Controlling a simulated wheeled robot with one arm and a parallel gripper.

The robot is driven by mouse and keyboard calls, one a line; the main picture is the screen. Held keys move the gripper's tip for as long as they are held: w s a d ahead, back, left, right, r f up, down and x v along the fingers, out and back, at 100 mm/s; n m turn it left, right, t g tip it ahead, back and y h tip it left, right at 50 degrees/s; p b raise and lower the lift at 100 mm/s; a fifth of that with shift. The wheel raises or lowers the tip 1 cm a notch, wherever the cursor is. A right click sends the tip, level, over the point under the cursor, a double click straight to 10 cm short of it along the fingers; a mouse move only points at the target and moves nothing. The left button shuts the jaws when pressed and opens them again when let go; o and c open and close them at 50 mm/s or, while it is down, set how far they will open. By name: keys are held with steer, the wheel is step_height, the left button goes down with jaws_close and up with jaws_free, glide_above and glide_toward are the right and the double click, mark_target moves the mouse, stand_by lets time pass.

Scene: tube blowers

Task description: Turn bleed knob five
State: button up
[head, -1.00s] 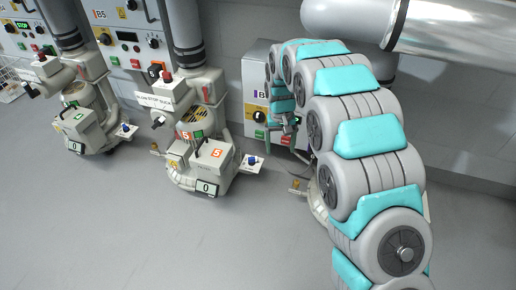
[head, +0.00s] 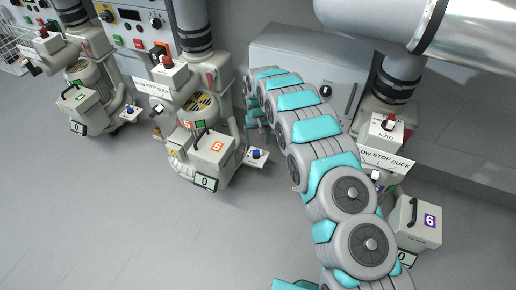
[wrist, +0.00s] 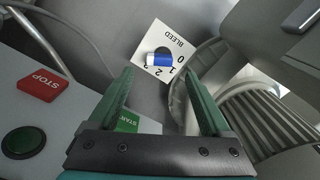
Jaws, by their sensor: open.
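The blower marked 5 (head: 212,152) stands left of centre in the head view. Its bleed knob (head: 257,155) is a small blue knob on a white plate at its right side. My gripper (head: 258,128) is just behind that plate and partly hidden by my arm. In the wrist view a blue and white bleed knob (wrist: 160,60) sits on a white plate printed BLEED with 0, 1, 2. My gripper (wrist: 158,70) is open, its green fingers on either side of the knob in the picture. I cannot tell how far apart they are in depth; nothing is held.
A grey ribbed part (wrist: 215,80) is at right. The blower marked 6 (head: 415,222) stands right of my arm. The floor in front is clear.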

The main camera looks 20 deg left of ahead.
mark_target(257, 151)
step_height(257, 151, down, 6)
stand_by(0.4)
jaws_close()
stand_by(0.5)
